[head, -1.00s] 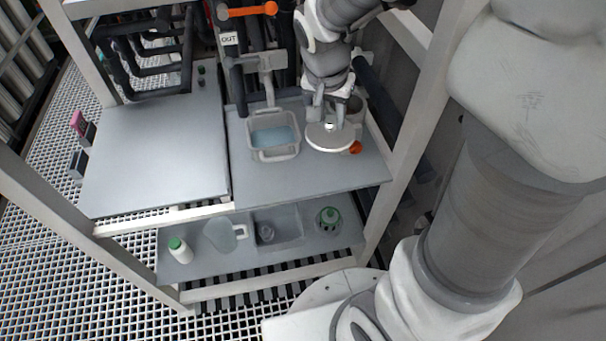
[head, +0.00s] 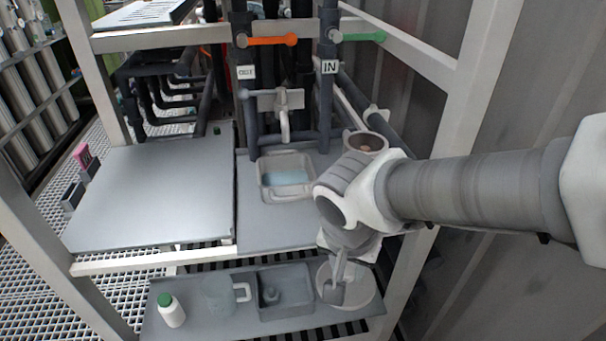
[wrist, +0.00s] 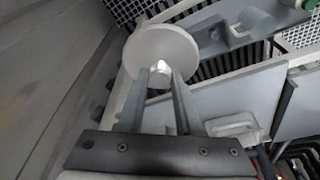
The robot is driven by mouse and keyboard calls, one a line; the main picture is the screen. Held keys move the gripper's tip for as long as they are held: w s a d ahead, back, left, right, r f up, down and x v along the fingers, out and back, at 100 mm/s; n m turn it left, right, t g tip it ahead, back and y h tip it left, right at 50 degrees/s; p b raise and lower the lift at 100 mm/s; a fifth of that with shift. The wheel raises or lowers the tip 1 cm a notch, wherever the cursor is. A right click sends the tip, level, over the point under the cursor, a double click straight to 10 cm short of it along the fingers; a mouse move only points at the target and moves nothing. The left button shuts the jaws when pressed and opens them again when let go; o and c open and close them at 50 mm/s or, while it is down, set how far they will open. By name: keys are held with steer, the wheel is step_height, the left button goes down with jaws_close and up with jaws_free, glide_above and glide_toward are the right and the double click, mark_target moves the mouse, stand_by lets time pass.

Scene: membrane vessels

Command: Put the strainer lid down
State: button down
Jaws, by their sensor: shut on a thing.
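The strainer lid is a pale round disc with a small white knob. In the wrist view the lid (wrist: 160,45) is in front of my gripper (wrist: 160,78), whose two fingers are closed on the knob. In the head view the lid (head: 364,290) appears over the right end of the lower shelf (head: 245,330), with my gripper (head: 340,290) above it. I cannot tell whether the lid touches the shelf. The open strainer housing (head: 366,142), brownish inside, stands on the upper deck behind my arm.
The lower shelf also holds a white bottle with a green cap (head: 171,310), a clear jug (head: 222,296) and a grey bin (head: 286,309). A tub of bluish liquid (head: 287,190) sits on the upper deck. A frame post (head: 440,150) stands close to my arm.

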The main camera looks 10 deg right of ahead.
steer(key=w+p, duration=0.3)
steer(key=shift+r, duration=0.4)
steer(key=w+p, duration=0.1)
steer(key=p, duration=0.2)
steer(key=shift+w+a, duration=0.15)
steer(key=w+p, duration=0.1)
steer(key=p, duration=0.2)
steer(key=shift+p, duration=0.4)
steer(key=w, duration=0.3)
steer(key=w+b, duration=0.1)
steer(key=w, duration=0.4)
steer(key=shift+w+f, duration=0.35)
steer(key=shift+w, duration=0.05)
steer(key=w, duration=0.3)
steer(key=shift+w+f+b, duration=0.1)
steer(key=shift+w+b, duration=0.25)
steer(key=shift+w, duration=0.05)
steer(key=shift+s+f, duration=0.15)
steer(key=shift+f, duration=0.45)
steer(key=shift+f, duration=0.1)
